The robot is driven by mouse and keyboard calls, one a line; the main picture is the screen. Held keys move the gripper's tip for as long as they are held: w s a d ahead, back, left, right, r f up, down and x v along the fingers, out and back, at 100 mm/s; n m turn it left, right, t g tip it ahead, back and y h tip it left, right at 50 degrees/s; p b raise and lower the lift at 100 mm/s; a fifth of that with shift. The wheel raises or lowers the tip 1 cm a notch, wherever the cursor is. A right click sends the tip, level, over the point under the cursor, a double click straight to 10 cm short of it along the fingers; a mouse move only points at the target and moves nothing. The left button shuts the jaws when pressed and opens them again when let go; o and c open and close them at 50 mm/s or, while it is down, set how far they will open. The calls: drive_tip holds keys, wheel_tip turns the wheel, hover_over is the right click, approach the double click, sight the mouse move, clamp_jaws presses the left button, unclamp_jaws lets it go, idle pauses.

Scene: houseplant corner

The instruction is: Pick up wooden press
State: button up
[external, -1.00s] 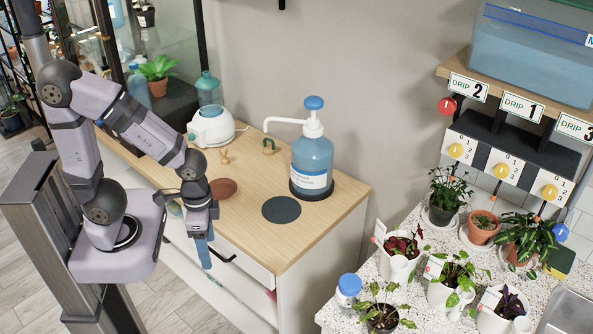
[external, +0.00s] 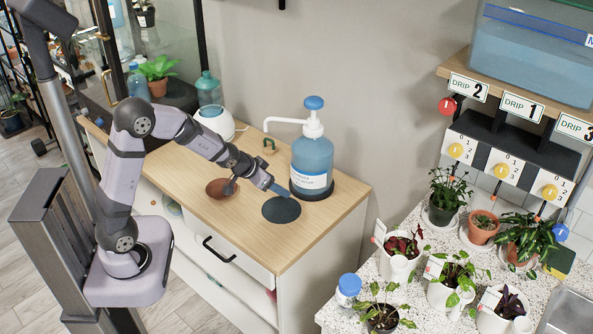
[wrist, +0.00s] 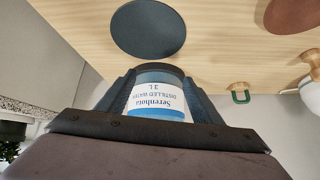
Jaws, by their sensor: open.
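Two small wooden pieces show in the wrist view: a plain pale one (wrist: 312,58) at the right edge, and one with a green hooked part (wrist: 240,92) left of it. I cannot tell for certain which is the wooden press; the plain one looks likelier. The green-and-wood piece (external: 268,146) stands left of the pump bottle in the external view, where my arm hides the plain one. My gripper (external: 286,191) is open and empty, above the counter near the dark round mat (external: 281,209), to the right of both pieces.
The blue pump bottle (external: 311,163) stands just beyond my fingers and fills the gap between them in the wrist view (wrist: 158,102). A brown saucer (external: 221,188) and a white device (external: 216,121) are on the counter (external: 235,232). The counter's front right is clear.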

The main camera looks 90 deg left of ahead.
sight(269, 145)
drive_tip(key=a+f+n+y+b, duration=0.1)
drive_tip(key=a, duration=0.4)
drive_tip(key=s+a+f+t+y+b, duration=0.1)
drive_tip(key=a, duration=0.4)
drive_tip(key=a+f+n+y+b, duration=0.1)
drive_tip(key=a+b, duration=0.1)
drive_tip(key=a, duration=0.3)
drive_tip(key=shift+s+a+n, duration=0.3)
drive_tip(key=shift+s, duration=0.05)
drive_tip(key=s+a+y, duration=0.1)
drive_tip(key=a, duration=0.2)
drive_tip(key=s+a+n+y+b, duration=0.1)
drive_tip(key=a, duration=0.2)
drive_tip(key=s+a+n+y+b, duration=0.1)
drive_tip(key=a, duration=0.3)
drive_tip(key=shift+s+a+r+y, duration=0.1)
drive_tip(key=shift+s+r+y, duration=0.05)
drive_tip(key=shift+s+y, duration=0.15)
drive_tip(key=shift+p+x, duration=0.5)
drive_tip(key=shift+x, duration=3.1)
drive_tip(key=shift+w, duration=0.15)
drive_tip(key=shift+r, duration=0.1)
drive_tip(key=c, duration=1.2)
